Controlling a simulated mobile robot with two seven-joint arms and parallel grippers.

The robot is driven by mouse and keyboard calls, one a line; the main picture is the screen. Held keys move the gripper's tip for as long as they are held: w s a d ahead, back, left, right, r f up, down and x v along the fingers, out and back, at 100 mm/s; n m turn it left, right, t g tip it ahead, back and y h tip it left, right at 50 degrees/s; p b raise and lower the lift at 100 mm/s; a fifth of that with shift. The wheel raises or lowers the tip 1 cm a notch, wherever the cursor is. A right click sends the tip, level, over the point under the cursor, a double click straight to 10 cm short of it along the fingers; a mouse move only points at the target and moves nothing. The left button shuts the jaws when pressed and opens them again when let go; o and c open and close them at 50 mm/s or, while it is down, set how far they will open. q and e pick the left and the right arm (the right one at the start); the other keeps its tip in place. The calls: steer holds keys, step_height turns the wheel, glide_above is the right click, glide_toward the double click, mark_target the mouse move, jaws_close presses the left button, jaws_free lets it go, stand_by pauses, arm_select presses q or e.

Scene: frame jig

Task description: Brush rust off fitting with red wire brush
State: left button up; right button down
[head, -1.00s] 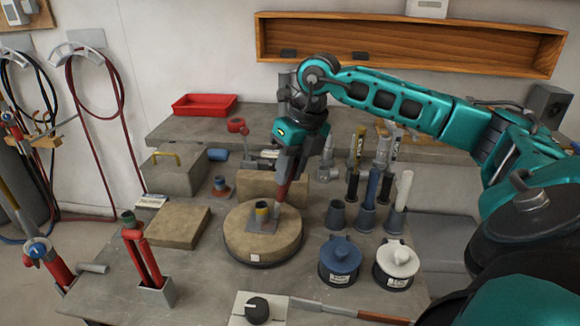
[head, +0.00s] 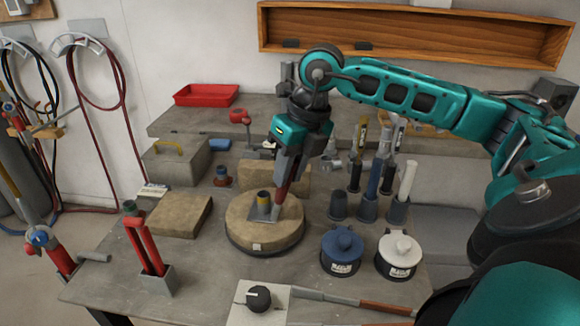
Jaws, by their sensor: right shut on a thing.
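The fitting (head: 264,200) is a short upright pipe with a yellow band and dark top on a grey square plate. It stands on the round tan turntable (head: 236,226) at mid-bench. My right gripper (head: 287,166) is shut on the red wire brush (head: 282,191), just behind and right of the fitting. The brush points down and is tilted, with its lower end close to the right side of the fitting's plate. I cannot tell whether the bristles touch it. My left gripper is out of view.
A tan block (head: 255,176) stands behind the turntable. Blue (head: 342,250) and white (head: 398,254) lidded pots stand to its right, with several tool holders behind them. A red-handled tool in a stand (head: 155,280) and a black knob (head: 258,298) are at the front.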

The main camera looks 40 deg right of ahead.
steer(key=shift+r, duration=0.1)
steer(key=shift+r+p, duration=0.25)
steer(key=shift+p, duration=0.05)
step_height(320, 180, up, 4)
steer(key=p, duration=0.3)
steer(key=shift+r, duration=0.2)
steer(key=shift+r+p, duration=0.45)
steer(key=shift+r, duration=0.55)
